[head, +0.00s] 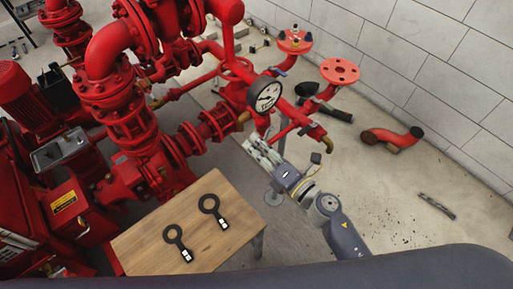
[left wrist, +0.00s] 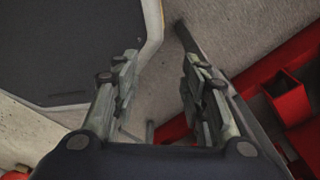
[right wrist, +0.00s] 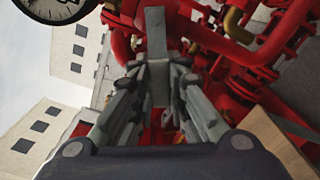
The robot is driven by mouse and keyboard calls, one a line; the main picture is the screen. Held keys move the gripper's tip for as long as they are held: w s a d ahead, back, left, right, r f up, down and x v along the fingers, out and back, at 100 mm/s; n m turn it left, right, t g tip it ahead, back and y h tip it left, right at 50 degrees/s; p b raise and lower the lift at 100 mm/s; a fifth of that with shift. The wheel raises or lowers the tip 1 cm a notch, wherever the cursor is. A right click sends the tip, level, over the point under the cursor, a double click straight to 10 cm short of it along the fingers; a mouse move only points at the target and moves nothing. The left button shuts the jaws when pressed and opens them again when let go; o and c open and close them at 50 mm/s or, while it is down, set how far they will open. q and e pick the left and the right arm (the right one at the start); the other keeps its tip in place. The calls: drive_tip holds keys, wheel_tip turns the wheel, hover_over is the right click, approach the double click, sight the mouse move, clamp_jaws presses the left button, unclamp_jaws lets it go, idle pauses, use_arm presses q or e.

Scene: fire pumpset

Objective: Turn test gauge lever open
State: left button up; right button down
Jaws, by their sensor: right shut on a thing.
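The test gauge lever is a flat grey bar (right wrist: 156,35) in the right wrist view. It runs down from the top middle to between the fingers of my right gripper (right wrist: 160,88), which are closed on it. In the head view my right gripper (head: 262,152) is just below the round white-faced gauge (head: 265,94), beside the red pipes. The lever is hard to make out there, behind the fingers. The gauge also shows in part at the top left of the right wrist view (right wrist: 50,8). My left gripper (left wrist: 160,85) is open and empty in the left wrist view.
A wooden table (head: 150,222) holds two black ring-shaped tools (head: 175,240) at the lower left. Red pump pipework (head: 130,100) fills the left and middle. A loose red elbow pipe (head: 392,139) lies on open floor at the right, near a grey block wall (head: 440,60).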

drive_tip(key=shift+f, duration=0.1)
drive_tip(key=c, duration=1.5)
unclamp_jaws()
drive_tip(key=shift+c, duration=0.2)
drive_tip(key=shift+d, duration=0.15)
drive_tip(key=v, duration=1.2)
